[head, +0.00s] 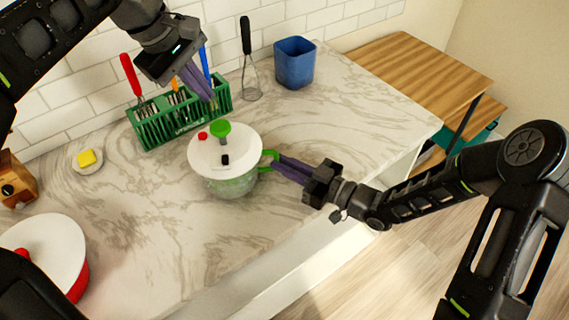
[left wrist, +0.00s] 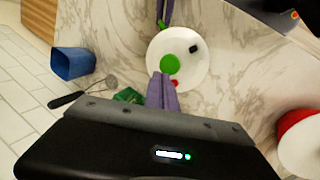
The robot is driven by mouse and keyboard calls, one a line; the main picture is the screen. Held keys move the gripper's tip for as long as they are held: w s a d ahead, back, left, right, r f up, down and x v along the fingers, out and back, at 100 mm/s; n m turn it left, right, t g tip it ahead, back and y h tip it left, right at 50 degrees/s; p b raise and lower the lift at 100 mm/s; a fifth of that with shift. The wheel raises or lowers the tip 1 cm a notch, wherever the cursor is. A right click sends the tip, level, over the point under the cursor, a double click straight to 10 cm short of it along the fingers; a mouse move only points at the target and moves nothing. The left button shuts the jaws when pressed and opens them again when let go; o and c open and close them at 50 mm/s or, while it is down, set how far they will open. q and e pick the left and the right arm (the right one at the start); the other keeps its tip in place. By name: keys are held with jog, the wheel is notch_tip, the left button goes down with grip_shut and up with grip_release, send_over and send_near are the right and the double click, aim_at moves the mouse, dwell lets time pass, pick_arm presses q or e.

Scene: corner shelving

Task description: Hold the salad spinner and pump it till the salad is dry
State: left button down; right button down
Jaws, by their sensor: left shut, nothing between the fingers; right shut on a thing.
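The salad spinner (head: 226,180) stands upright on the marble counter, with a white lid (head: 212,152), a green pump knob (head: 220,128) and a green side handle. My right gripper (head: 274,162) is shut on the green handle at the spinner's right side. My left gripper (head: 208,92) is shut and empty, pointing down above and behind the spinner, near the green rack. In the left wrist view its closed fingers (left wrist: 162,88) appear close to the green knob (left wrist: 170,64); I cannot tell the exact gap. The salad inside is hardly visible through the clear bowl.
A white-lidded red pot (head: 52,250) is at lower left. A yellow sponge (head: 87,157) lies on a small dish. Counter right of the spinner is clear.

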pick_arm(q)
jog(key=m, duration=0.7)
jog(key=d+m, duration=0.1)
jog(key=m, duration=0.6)
jog(key=r+m, duration=0.1)
jog(key=m, duration=0.6)
jog(key=shift+w+d, duration=0.2)
jog(key=shift+d, duration=0.1)
jog(key=shift+f, duration=0.2)
jog(key=shift+f, duration=3.15)
